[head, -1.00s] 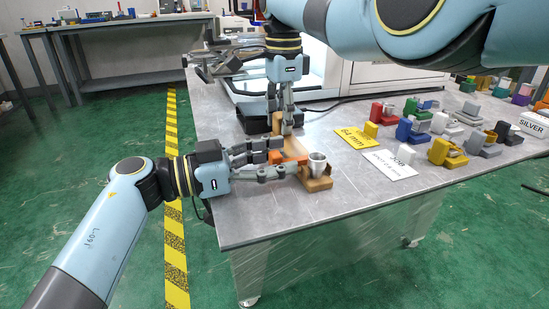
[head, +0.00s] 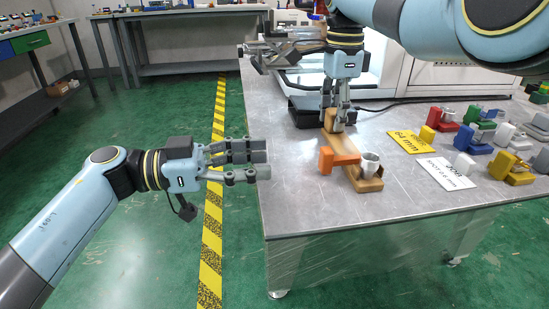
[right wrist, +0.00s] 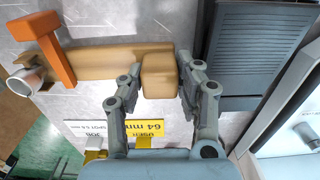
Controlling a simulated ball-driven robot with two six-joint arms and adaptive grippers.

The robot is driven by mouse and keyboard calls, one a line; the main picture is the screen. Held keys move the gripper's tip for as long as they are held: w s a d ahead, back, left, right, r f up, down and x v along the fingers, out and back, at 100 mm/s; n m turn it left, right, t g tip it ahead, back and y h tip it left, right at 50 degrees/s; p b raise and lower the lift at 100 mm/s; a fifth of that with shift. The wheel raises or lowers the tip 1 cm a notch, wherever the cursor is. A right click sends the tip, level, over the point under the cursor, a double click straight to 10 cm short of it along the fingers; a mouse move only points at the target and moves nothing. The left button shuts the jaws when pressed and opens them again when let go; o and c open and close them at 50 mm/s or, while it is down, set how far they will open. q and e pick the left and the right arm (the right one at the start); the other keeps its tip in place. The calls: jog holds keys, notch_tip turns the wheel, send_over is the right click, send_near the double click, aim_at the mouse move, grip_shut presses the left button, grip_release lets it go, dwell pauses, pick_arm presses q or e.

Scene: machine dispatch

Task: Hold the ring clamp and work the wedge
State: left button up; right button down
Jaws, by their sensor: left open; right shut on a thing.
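The tan ring clamp (head: 368,184) lies on the grey table near its left front corner. A silver ring (head: 370,165) stands in its near end. The orange wedge (head: 340,158) sits crosswise beside the ring. In the right wrist view the clamp's tan bar (right wrist: 110,63), the wedge (right wrist: 52,50) and the ring (right wrist: 26,80) all show. My right gripper (right wrist: 160,68) is shut on the raised block at the clamp's far end; it also shows in the head view (head: 335,118). My left gripper (head: 267,162) is open and empty, left of the wedge and apart from it.
A yellow "64 mm" card (head: 413,141) and a white card (head: 447,172) lie right of the clamp. Several coloured clamps, such as a yellow one (head: 512,170), stand farther right. A dark flat device (right wrist: 262,50) is beside my right gripper.

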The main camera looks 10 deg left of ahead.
pick_arm(q)
jog(key=shift+c, duration=0.2)
jog(key=shift+m, duration=0.3)
jog(key=c, duration=0.4)
jog(key=shift+r+m, duration=0.1)
jog(key=shift+m, duration=0.6)
jog(key=c, duration=0.3)
jog(key=shift+r+m, duration=0.1)
jog(key=shift+m, duration=0.8)
grip_shut()
jog(key=m, duration=1.4)
send_near(321, 152)
jog(key=x, duration=0.7)
jog(key=shift+d, duration=0.2)
